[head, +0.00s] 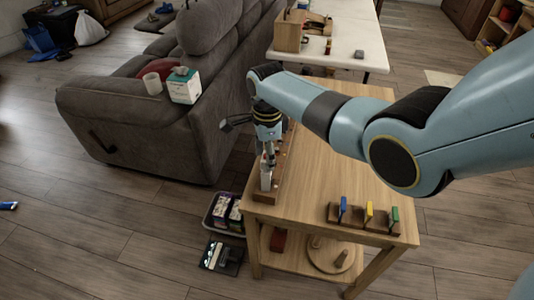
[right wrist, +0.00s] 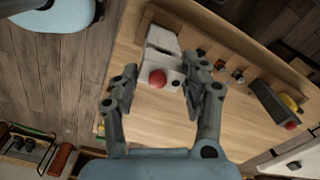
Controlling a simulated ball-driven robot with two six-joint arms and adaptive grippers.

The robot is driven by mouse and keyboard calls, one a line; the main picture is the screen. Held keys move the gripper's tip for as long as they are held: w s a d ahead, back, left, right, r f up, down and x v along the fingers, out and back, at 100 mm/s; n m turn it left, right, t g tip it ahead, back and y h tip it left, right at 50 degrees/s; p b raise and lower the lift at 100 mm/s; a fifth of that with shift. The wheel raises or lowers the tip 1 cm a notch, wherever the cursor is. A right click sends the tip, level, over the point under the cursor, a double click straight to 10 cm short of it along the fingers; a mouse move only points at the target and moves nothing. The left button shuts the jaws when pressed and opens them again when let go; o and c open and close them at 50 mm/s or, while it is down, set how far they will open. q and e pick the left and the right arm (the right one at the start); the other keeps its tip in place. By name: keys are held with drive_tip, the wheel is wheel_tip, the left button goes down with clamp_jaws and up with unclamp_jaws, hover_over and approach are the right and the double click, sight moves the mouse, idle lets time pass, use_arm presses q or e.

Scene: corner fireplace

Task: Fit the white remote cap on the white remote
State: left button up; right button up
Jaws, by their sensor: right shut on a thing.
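My right gripper (head: 268,158) points down over the left edge of the wooden table. In the right wrist view its fingers (right wrist: 159,88) are shut on a white piece with a round red spot (right wrist: 158,78), which looks like the white remote cap. Just beyond it is another white, boxy part (right wrist: 162,38), which looks like the white remote, at a wooden holder. In the head view a white piece (head: 266,180) shows under the fingertips, over the wooden holder (head: 268,196). I cannot tell whether cap and remote touch. My left gripper is not in view.
The wooden table (head: 320,165) is mostly bare in the middle. A wooden rack (head: 364,219) with blue, yellow and green pieces stands at its front right. A grey sofa (head: 165,120) is close on the left. A dark crate (head: 210,222) sits on the floor beside the table.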

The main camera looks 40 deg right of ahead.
drive_tip(key=shift+f+b, duration=0.5)
drive_tip(key=shift+f, duration=0.3)
drive_tip(key=o, duration=1)
drive_tip(key=shift+r, duration=0.15)
